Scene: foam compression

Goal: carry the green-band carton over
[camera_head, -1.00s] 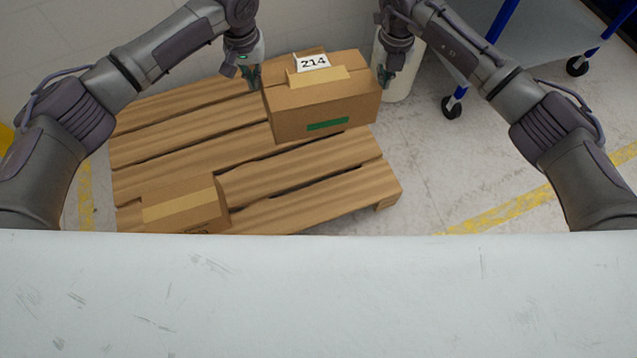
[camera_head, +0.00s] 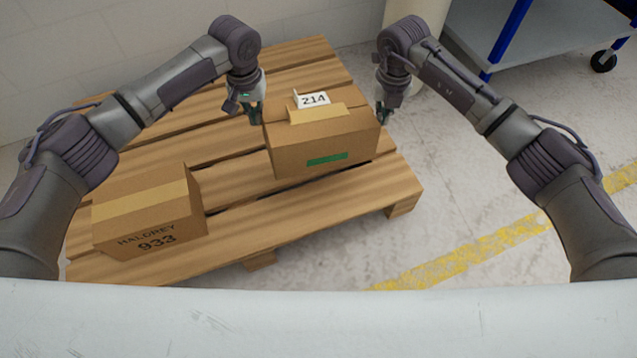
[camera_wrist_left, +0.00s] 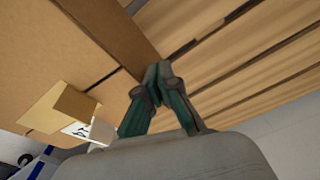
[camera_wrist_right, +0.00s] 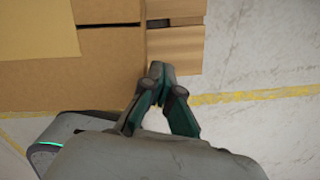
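The green-band carton (camera_head: 290,152) is a brown box with a green strip on its front, tape on top and a white 214 label (camera_head: 314,99). It sits between my grippers above the right part of the pallet. I cannot tell whether its hidden base touches the boards. My left gripper (camera_head: 254,119) is at its left side and my right gripper (camera_head: 381,121) at its right side, apparently against it. In the left wrist view (camera_wrist_left: 158,72) and right wrist view (camera_wrist_right: 157,72) the fingertips are together, with nothing between them, beside the carton wall.
The wooden pallet (camera_head: 330,215) lies on the floor. A second carton marked HALGREY 933 (camera_head: 150,225) sits at its front left. A pale cylinder (camera_head: 425,15) stands behind, and a blue-framed cart (camera_head: 545,40) is at the back right. The right floor (camera_head: 480,190) is open, with a yellow line.

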